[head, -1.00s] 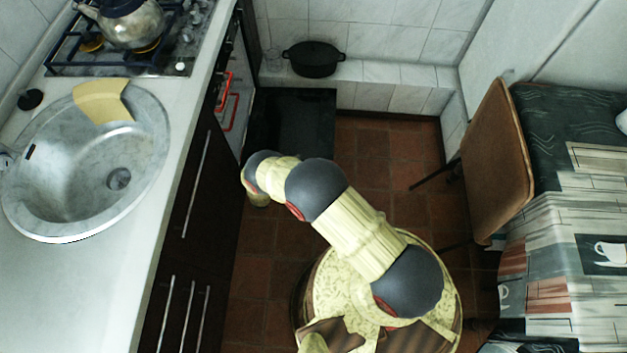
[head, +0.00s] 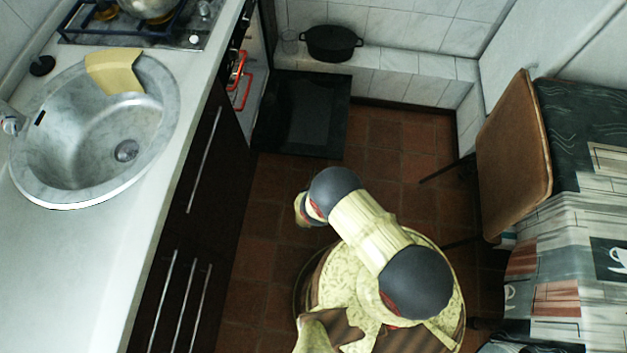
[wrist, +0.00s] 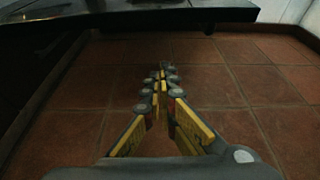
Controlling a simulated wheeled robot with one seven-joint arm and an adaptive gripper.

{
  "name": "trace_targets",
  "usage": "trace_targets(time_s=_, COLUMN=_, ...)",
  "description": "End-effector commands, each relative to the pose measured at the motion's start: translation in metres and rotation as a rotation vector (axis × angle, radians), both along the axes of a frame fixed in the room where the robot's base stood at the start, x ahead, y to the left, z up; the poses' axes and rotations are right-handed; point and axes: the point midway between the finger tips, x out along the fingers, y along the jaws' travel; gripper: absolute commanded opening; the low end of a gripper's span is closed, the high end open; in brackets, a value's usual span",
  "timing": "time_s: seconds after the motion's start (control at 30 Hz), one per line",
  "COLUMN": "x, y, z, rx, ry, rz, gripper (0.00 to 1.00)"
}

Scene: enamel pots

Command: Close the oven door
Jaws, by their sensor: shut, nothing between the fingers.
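The oven door (head: 302,118) is open. It lies as a flat black panel out from the oven, low above the tiled floor, in the head view. In the wrist view the door (wrist: 130,19) crosses the top as a dark slab with its edge facing me. My gripper (wrist: 162,75) is shut and empty in the wrist view, pointing forward over the floor. It is apart from the door, and the door's edge lies beyond and above it in the picture. In the head view my gripper is hidden behind my arm.
Dark cabinets with long metal handles (head: 205,160) line the left, under a counter with a sink (head: 95,130). Red handle-like parts (head: 240,82) show at the oven front. A black pot (head: 332,43) sits on the tiled ledge. A brown chair (head: 515,155) stands right. Floor before the door is clear.

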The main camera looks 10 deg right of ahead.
Motion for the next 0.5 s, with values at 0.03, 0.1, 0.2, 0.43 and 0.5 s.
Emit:
trace_targets(time_s=0.03, x=0.010, y=-0.005, z=-0.007, rx=0.001, ry=-0.002, rz=-0.005, gripper=0.00)
trace_targets(time_s=0.1, x=0.023, y=-0.008, z=-0.011, rx=0.001, ry=-0.003, rz=-0.003, gripper=0.00)
trace_targets(time_s=0.2, x=0.040, y=-0.015, z=-0.018, rx=0.000, ry=-0.003, rz=-0.003, gripper=0.00)
trace_targets(time_s=0.43, x=0.038, y=-0.011, z=0.010, rx=0.000, ry=-0.001, rz=0.000, gripper=0.00)
trace_targets(time_s=0.5, x=0.038, y=-0.011, z=0.015, rx=0.001, ry=-0.001, rz=0.000, gripper=0.00)
